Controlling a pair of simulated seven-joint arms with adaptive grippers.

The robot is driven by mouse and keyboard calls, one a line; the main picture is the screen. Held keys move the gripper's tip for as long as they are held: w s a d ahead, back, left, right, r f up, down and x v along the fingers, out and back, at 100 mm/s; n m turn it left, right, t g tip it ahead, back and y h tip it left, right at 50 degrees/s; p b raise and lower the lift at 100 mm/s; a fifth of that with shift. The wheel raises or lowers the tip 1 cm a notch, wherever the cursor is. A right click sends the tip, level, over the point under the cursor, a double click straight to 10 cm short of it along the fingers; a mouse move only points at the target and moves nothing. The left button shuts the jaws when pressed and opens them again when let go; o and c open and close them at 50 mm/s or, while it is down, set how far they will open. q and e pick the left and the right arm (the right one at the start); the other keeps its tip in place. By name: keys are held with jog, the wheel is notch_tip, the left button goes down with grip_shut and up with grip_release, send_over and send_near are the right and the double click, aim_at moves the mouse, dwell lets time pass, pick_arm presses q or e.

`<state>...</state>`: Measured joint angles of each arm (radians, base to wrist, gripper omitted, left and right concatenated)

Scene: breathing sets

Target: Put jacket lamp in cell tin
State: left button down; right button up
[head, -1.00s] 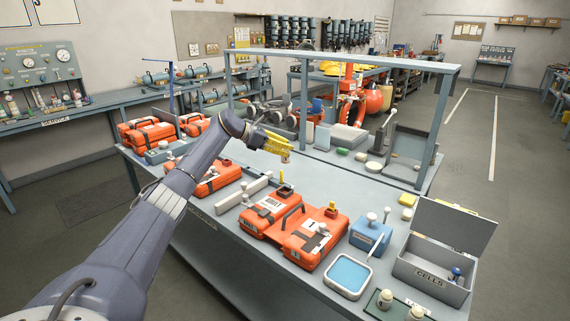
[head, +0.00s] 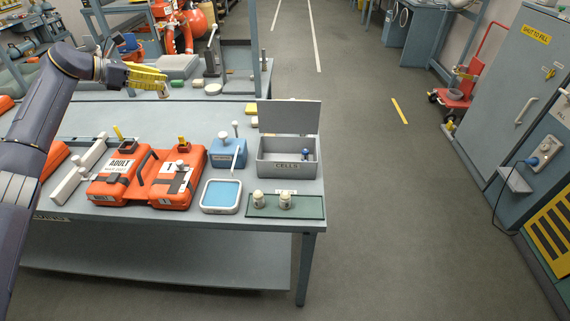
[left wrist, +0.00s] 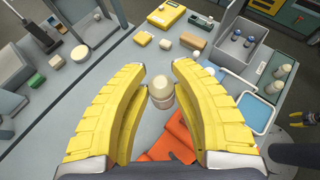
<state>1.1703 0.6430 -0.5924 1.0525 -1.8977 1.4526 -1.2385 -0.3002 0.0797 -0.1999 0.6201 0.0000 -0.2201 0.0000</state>
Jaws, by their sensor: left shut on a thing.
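My left gripper (head: 150,78) is shut on a small cream, round-topped jacket lamp (left wrist: 160,90), held between its yellow fingers above the bench. The lamp also shows at the fingertips in the head view (head: 163,92). The cell tin (head: 267,166) is a grey box marked CELLS at the bench's right end, its lid raised. The gripper is left of the tin and farther back. A small black-and-yellow shape, apparently my right gripper (left wrist: 302,118), is at the wrist view's right edge.
Two similar cream pieces stand on a green mat (head: 312,207) in front of the tin. A blue tray (head: 221,196), a blue box (head: 226,157) and orange cases (head: 119,184) lie left of it.

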pick_arm(q)
jog(key=s+d+m+g+h, duration=0.1)
jog(key=s+d+m+g, duration=0.15)
jog(key=d, duration=1.75)
jog(key=m+g+h, duration=0.1)
jog(key=m+g, duration=0.2)
send_over(275, 147)
jog(key=s, duration=0.6)
notch_tip(275, 147, down, 2)
notch_tip(275, 147, down, 20)
jog(key=shift+r, duration=0.2)
jog(key=shift+s+f, duration=0.1)
jog(key=shift+f, duration=0.5)
jog(key=c, duration=1.1)
grip_release()
jog(key=shift+a+f, duration=0.1)
jog(key=shift+r, duration=0.45)
jog(key=v, duration=1.2)
jog(key=shift+r, duration=0.2)
